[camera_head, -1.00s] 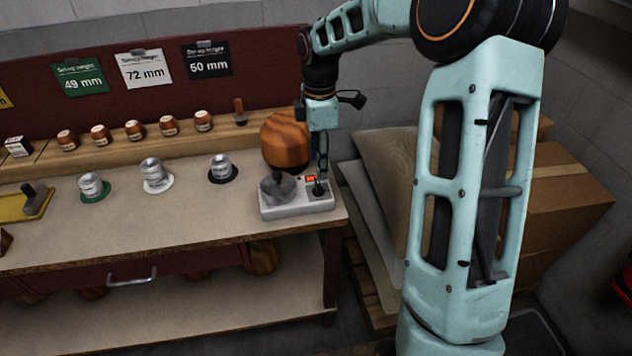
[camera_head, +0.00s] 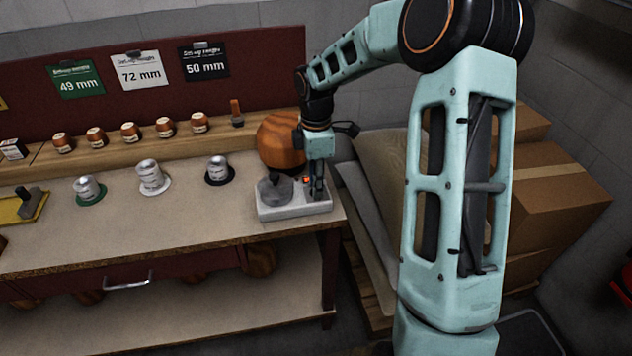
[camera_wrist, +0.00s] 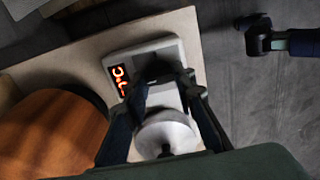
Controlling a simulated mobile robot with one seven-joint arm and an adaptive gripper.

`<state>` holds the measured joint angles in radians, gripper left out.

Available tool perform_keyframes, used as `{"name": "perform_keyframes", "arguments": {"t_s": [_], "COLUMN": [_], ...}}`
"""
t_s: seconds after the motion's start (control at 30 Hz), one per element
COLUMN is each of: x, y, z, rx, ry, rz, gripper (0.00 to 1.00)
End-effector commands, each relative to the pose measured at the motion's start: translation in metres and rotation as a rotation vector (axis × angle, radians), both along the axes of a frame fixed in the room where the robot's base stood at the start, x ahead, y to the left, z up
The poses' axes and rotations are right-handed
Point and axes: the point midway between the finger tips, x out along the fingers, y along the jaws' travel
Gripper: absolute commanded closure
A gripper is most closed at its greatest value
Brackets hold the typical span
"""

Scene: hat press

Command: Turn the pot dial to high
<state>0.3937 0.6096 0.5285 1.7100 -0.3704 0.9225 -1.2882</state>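The pot unit is a pale grey box (camera_head: 294,208) at the right end of the bench, with a small lit red display (camera_head: 306,180). A grey lidded pot (camera_head: 274,188) stands on its left part; the wrist view shows its round lid (camera_wrist: 165,133) between my fingers. The dark dial (camera_wrist: 158,70) is beside the display (camera_wrist: 120,80), largely hidden by my gripper in the head view. My gripper (camera_head: 318,193) points down over the dial. In the wrist view its fingers (camera_wrist: 164,78) are apart, one on each side of the dial; I cannot tell whether they touch it.
A wooden ball-shaped block (camera_head: 281,140) stands right behind the pot. Several metal cylinders, one on a black disc (camera_head: 220,170), stand to the left. Cardboard boxes (camera_head: 550,190) are at the right. The front of the bench is clear.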

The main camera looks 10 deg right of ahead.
Motion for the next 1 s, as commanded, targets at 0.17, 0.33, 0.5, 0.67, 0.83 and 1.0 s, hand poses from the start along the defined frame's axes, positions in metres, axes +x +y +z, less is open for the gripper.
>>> {"name": "perform_keyframes", "arguments": {"t_s": [0.17, 0.33, 0.5, 0.67, 0.83, 1.0], "x": [-0.0002, -0.0003, -0.0003, -0.0001, 0.0, 0.0], "y": [-0.0001, -0.0001, -0.0004, -0.0002, 0.0002, -0.0002], "z": [0.0001, 0.0003, 0.0004, 0.0004, 0.0005, 0.0005], "rx": [0.0, 0.0, -0.001, -0.001, -0.001, -0.002], "ry": [0.001, 0.001, 0.001, 0.001, 0.0, 0.0], "rz": [0.0, -0.009, -0.055, -0.146, -0.289, -0.451], "gripper": [1.0, 1.0, 1.0, 1.0, 1.0, 1.0]}}
